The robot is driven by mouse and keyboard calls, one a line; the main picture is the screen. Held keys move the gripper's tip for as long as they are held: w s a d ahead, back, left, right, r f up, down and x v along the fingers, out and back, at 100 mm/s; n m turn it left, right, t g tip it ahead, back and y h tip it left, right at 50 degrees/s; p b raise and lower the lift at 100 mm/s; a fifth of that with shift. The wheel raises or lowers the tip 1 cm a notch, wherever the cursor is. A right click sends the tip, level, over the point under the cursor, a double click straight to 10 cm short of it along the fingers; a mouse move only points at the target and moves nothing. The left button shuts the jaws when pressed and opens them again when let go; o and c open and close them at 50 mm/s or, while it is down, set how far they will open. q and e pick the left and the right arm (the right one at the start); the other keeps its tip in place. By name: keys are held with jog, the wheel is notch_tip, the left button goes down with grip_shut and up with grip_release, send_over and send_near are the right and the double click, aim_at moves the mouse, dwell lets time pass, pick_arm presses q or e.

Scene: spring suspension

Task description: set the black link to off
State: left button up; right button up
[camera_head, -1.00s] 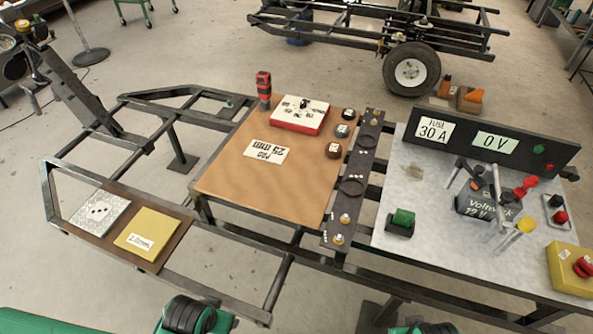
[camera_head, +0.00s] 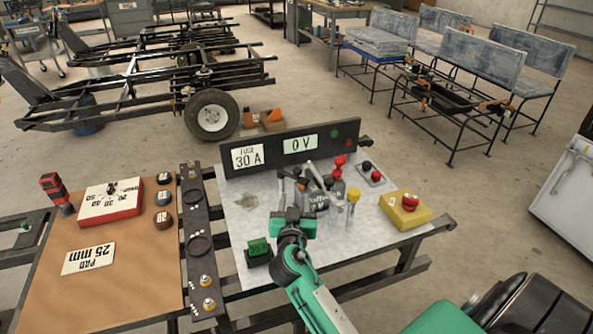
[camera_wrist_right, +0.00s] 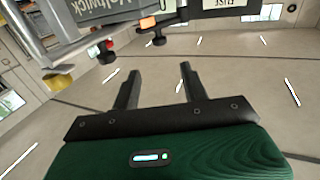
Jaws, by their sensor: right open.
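The grey battery marked Voltwick (camera_head: 316,200) stands on the pale bench top, and its lettering is upside down in the wrist view (camera_wrist_right: 75,12). Thin dark and grey levers (camera_head: 315,176) stand up around it, with red knobs (camera_head: 340,161) behind; I cannot tell which piece is the black link. In the wrist view a red knob (camera_wrist_right: 107,46) with black below it shows beside the battery. My right gripper (camera_head: 291,187) is just left of the battery; its two fingers (camera_wrist_right: 156,78) are apart with nothing between them. My left gripper is not in view.
A black panel (camera_head: 270,155) reading 30 A and 0 V stands behind. A yellow box with a red button (camera_head: 400,220) and a yellow-capped upright (camera_head: 353,196) are at the right. A green block (camera_head: 259,251) sits at the front left.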

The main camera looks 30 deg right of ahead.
aim_at(297, 172)
jog(key=p+x, duration=0.1)
jog(key=x, duration=1.2)
jog(key=shift+w+d+p, duration=0.25)
jog(key=shift+w+p, duration=0.05)
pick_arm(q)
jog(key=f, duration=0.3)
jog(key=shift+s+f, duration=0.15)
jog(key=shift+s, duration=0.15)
pick_arm(e)
grip_shut()
